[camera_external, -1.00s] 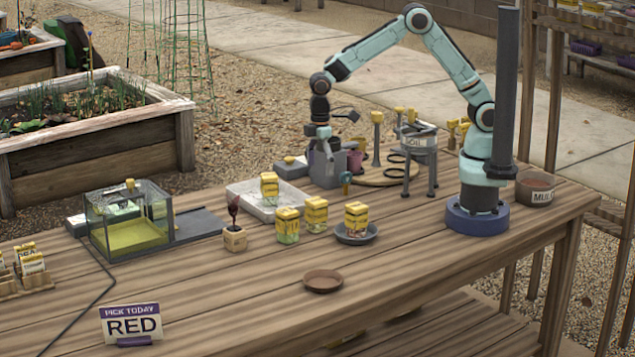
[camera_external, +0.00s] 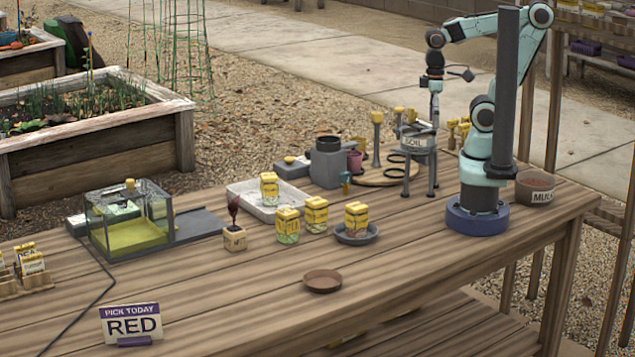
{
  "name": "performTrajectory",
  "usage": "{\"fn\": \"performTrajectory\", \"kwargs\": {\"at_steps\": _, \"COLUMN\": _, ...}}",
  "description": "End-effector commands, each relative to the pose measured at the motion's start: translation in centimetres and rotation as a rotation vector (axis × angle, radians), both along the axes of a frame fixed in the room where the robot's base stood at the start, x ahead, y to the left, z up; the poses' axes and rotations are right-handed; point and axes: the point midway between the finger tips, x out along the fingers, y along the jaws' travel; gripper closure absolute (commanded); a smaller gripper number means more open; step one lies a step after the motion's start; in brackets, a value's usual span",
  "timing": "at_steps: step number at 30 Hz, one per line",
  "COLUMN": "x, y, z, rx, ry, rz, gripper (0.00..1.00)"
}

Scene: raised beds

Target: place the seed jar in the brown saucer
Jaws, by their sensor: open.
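Several seed jars with yellow lids stand on the table: one jar (camera_external: 269,188) in the white tray, two jars (camera_external: 288,226) (camera_external: 316,215) on the bare wood, and one jar (camera_external: 356,218) in a grey saucer (camera_external: 371,237). The frame does not single one out as the task's jar. The brown saucer (camera_external: 322,281) lies empty near the front of the table. My gripper (camera_external: 435,119) is open, pointing down at the soil pot (camera_external: 415,140), well behind and right of the jars. Its fingertips are small and hard to make out.
A grey block-like container (camera_external: 327,163) and a white tray (camera_external: 247,205) stand behind the jars. A glass case (camera_external: 128,222) is at left, a sign reading "PICK TODAY RED" (camera_external: 131,324) at front left. A mulch pot (camera_external: 536,189) is at right. The wood around the brown saucer is clear.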

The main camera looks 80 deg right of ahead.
Motion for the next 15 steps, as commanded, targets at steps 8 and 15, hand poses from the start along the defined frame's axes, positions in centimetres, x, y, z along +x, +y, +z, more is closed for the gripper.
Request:
{"fn": "performTrajectory", "kwargs": {"at_steps": 8, "x": 1.2, "y": 0.2, "z": 0.1, "rx": 0.006, "ry": -0.065, "rz": 0.096, "gripper": 0.25}}
{"fn": "performTrajectory", "kwargs": {"at_steps": 15, "x": 10.6, "y": 3.9, "z": 2.7, "rx": 0.039, "ry": -0.562, "rz": 0.538, "gripper": 0.25}}
